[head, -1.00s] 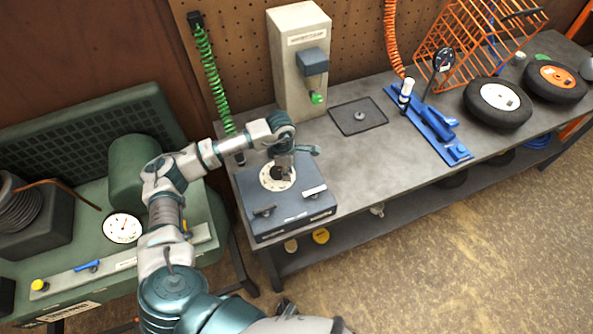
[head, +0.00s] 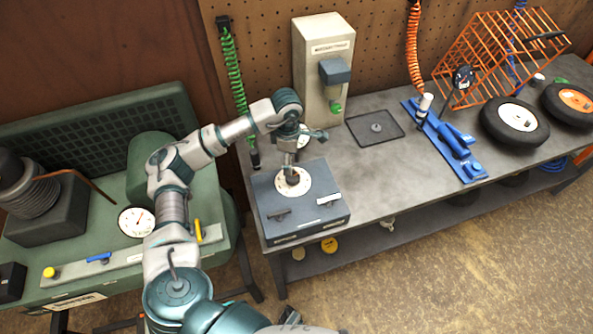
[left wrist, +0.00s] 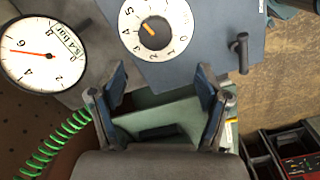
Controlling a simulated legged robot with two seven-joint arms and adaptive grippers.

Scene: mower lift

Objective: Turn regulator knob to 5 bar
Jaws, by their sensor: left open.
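The regulator box (head: 300,212) is dark blue-grey and stands on the near left end of the bench. Its white dial (left wrist: 168,18) carries numbers, and the knob (left wrist: 151,29) in its middle has an orange pointer aimed up-left in the left wrist view.
A green coiled hose (head: 234,70) hangs at the pegboard behind. A beige dispenser (head: 323,62), a dark mat (head: 358,132), a blue tool rail (head: 428,132) and wheels (head: 513,127) lie further right. A green machine (head: 110,255) stands at left.

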